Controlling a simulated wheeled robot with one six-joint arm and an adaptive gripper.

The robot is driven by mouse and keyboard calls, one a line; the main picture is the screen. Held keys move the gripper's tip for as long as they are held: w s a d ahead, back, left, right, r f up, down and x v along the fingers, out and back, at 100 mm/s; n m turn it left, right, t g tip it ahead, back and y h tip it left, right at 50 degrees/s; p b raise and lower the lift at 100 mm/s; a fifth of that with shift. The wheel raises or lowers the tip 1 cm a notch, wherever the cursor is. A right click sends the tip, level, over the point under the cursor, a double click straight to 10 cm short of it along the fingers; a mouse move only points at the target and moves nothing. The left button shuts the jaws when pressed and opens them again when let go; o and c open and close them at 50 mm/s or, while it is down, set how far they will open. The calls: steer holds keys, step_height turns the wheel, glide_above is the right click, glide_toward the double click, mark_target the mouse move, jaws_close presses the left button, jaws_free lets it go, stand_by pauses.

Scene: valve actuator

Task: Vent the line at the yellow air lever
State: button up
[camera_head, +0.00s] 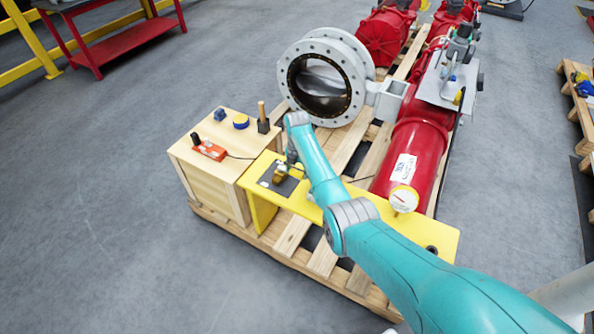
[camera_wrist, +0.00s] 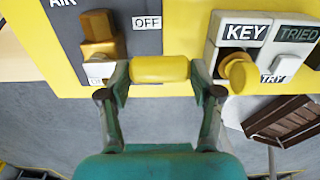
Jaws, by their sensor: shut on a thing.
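The yellow air lever (camera_wrist: 160,69) shows in the wrist view as a short yellow cylinder lying crosswise between my fingertips. My gripper (camera_wrist: 160,72) is shut on it, with one finger at each end. Behind it is a dark panel (camera_wrist: 142,70) marked AIR, with a white OFF label (camera_wrist: 147,22) just above and left of the lever. A brass-coloured fitting (camera_wrist: 100,27) sits on that panel to the left. A label below the fitting is partly covered by my left finger. In the head view my arm reaches down to the yellow bench (camera_head: 400,225), and the lever cannot be made out clearly.
Right of the lever are a yellow knob (camera_wrist: 240,74) under a KEY label (camera_wrist: 246,32) and a white TRY switch (camera_wrist: 285,68). In the head view a wooden box (camera_head: 215,175) stands left of the bench. A grey flanged valve (camera_head: 325,85) and red actuator (camera_head: 415,145) lie behind.

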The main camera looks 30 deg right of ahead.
mark_target(298, 172)
steer(key=o, duration=1.7)
steer(key=shift+s+d+f, duration=0.15)
steer(key=shift+s+f, duration=0.05)
steer(key=shift+f, duration=0.3)
steer(key=shift+w+r, duration=0.1)
steer(key=shift+r, duration=0.1)
steer(key=shift+w+r, duration=0.1)
steer(key=shift+r, duration=0.6)
step_height(298, 172, up, 11)
steer(key=shift+f, duration=0.2)
